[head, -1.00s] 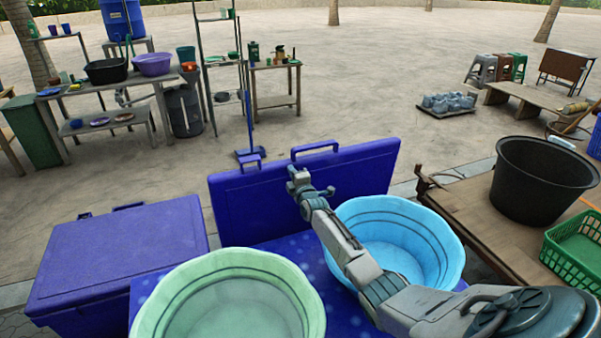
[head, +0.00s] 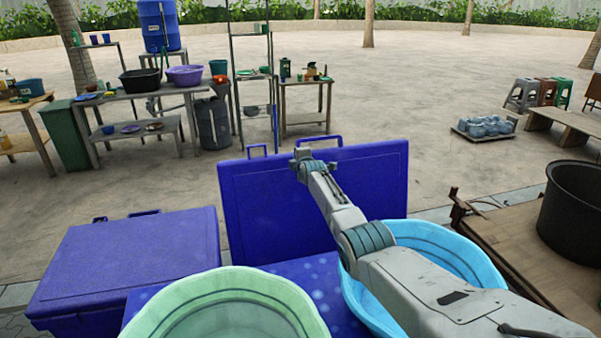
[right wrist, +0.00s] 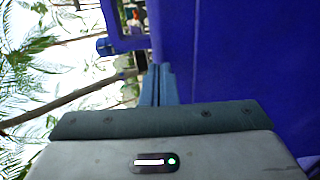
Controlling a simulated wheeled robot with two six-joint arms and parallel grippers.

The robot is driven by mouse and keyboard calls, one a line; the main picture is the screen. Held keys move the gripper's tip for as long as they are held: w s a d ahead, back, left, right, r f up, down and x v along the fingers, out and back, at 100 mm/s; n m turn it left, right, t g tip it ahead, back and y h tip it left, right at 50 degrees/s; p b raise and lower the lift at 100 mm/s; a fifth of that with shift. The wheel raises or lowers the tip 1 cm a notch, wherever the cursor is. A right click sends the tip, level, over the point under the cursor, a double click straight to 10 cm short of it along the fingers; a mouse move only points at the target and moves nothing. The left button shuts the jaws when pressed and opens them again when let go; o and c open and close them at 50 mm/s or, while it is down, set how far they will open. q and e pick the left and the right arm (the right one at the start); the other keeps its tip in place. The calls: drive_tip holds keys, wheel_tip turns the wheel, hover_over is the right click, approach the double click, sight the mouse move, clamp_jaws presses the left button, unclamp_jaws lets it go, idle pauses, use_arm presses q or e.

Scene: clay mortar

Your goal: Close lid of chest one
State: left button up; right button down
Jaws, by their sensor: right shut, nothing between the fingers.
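The open chest's blue lid (head: 365,180) stands upright in the head view, its inner face toward me and two handles on its top edge. A second blue chest (head: 130,262) to the left has its lid down. My right gripper (head: 302,155) is shut and empty at the lid's top edge, between the two handles. In the right wrist view its fingers (right wrist: 160,78) are together beside the blue lid (right wrist: 240,60). I cannot tell whether they touch it. The open chest's body is largely hidden by basins and my arm. My left gripper is out of view.
A pale green basin (head: 225,300) and a light blue basin (head: 465,250) stand in front of the lid, on a blue spotted surface (head: 310,272). A wooden table (head: 510,235) with a black tub (head: 575,210) is at right. Open paved ground lies behind the lid.

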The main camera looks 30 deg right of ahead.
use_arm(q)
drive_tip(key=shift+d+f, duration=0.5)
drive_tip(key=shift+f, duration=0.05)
use_arm(e)
drive_tip(key=shift+w+d, duration=0.15)
drive_tip(key=shift+w, duration=0.25)
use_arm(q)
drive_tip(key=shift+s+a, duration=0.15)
use_arm(e)
drive_tip(key=shift+s, duration=0.1)
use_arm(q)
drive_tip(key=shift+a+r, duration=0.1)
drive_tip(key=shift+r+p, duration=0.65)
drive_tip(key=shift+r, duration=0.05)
use_arm(e)
drive_tip(key=v, duration=1.1)
